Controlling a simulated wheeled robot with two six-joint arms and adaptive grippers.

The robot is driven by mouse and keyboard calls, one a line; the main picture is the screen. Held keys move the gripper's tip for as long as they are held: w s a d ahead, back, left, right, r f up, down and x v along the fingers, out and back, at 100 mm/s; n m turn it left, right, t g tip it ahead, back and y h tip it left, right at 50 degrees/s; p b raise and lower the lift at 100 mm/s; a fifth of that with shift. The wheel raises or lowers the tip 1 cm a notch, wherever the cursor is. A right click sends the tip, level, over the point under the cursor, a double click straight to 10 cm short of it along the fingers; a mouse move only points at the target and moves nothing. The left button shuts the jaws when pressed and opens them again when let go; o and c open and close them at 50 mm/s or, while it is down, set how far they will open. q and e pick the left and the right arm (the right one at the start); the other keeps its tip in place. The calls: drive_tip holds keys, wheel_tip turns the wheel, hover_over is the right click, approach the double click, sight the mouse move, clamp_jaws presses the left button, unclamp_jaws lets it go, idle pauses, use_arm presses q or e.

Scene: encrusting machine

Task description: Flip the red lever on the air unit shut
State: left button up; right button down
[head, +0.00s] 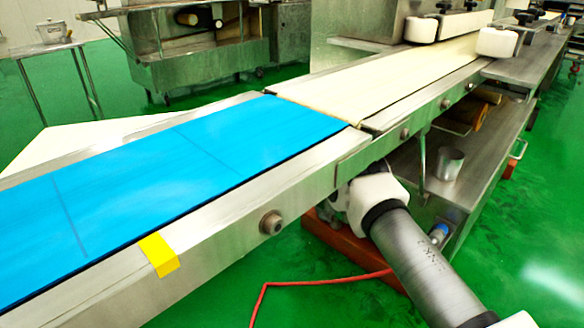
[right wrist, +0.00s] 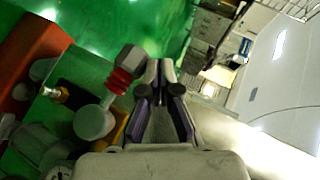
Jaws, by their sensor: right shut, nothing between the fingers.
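In the right wrist view my right gripper (right wrist: 160,75) is shut and empty, with its two dark fingers together at the tips. Just left of the fingers is a ribbed red part (right wrist: 119,82) between grey end pieces; I cannot tell surely whether it is the lever. It stands on fittings of what looks like the air unit (right wrist: 83,73), with a brass fitting at its left. Any contact between fingers and red part is unclear. In the head view my right arm reaches under the conveyor, and its gripper is hidden. My left gripper is not in view.
The blue conveyor belt (head: 170,165) and its steel side rail (head: 215,225) lie above my right arm. A steel cup (head: 450,163) stands on a lower shelf at the right. A red hose (head: 320,282) runs over the green floor. A red-orange block (right wrist: 32,55) is at the left.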

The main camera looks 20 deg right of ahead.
idle(0.5)
wheel_tip(320, 180, up, 10)
idle(0.5)
